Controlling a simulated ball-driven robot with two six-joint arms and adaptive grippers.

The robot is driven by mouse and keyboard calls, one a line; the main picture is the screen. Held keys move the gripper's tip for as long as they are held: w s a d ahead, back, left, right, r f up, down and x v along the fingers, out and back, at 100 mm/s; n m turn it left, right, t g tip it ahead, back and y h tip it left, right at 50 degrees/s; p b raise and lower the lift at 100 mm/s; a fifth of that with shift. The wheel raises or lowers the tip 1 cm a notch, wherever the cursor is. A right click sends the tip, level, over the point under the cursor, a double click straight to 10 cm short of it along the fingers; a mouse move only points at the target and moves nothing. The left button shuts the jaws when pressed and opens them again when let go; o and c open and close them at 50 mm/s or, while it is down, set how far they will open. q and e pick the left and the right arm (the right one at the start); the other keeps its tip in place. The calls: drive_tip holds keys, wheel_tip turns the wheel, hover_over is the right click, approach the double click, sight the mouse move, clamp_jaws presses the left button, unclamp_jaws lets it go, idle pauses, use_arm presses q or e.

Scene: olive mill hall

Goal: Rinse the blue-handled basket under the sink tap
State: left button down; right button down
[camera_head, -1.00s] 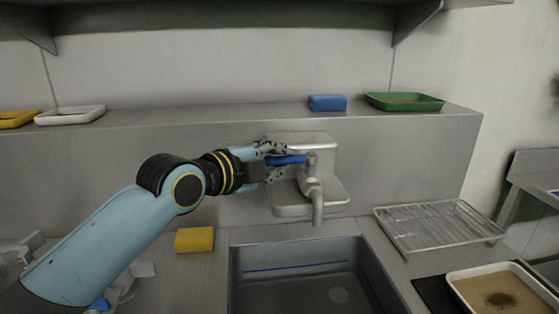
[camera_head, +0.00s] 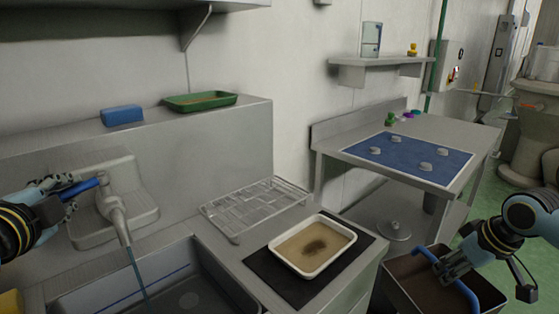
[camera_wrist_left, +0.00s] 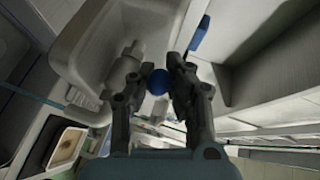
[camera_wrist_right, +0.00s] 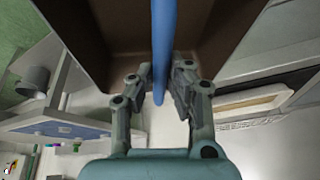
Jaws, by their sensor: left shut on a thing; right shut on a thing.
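My left gripper (camera_head: 62,190) is shut on the blue tap lever (camera_head: 86,187) at the wall. The lever's round blue end (camera_wrist_left: 158,82) shows between its fingers in the left wrist view. A thin stream of water (camera_head: 138,275) falls from the metal tap (camera_head: 115,212) into the sink (camera_head: 205,290). My right gripper (camera_head: 452,272) is shut on the blue handle (camera_head: 468,292) of a brown basket (camera_head: 403,282) at the lower right, apart from the sink. The right wrist view shows the blue handle (camera_wrist_right: 163,40) between the fingers, with the brown basket wall (camera_wrist_right: 88,30) beyond.
Right of the sink are a wire drying rack (camera_head: 255,205) and a cream tray (camera_head: 312,245) with a brown stain, on a black mat (camera_head: 268,275). A side table (camera_head: 455,140) carries a blue mat (camera_head: 410,158). A blue sponge (camera_head: 122,115) and green tray (camera_head: 200,101) sit on the ledge.

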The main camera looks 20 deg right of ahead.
use_arm(q)
drive_tip(key=shift+s+f, duration=0.1)
drive_tip(key=shift+f, duration=0.3)
drive_tip(key=c, duration=1.7)
unclamp_jaws()
drive_tip(key=shift+d, duration=0.1)
drive_tip(key=o, duration=0.4)
drive_tip(key=shift+r, duration=0.2)
drive_tip(key=v, duration=1.2)
drive_tip(key=shift+d, duration=0.1)
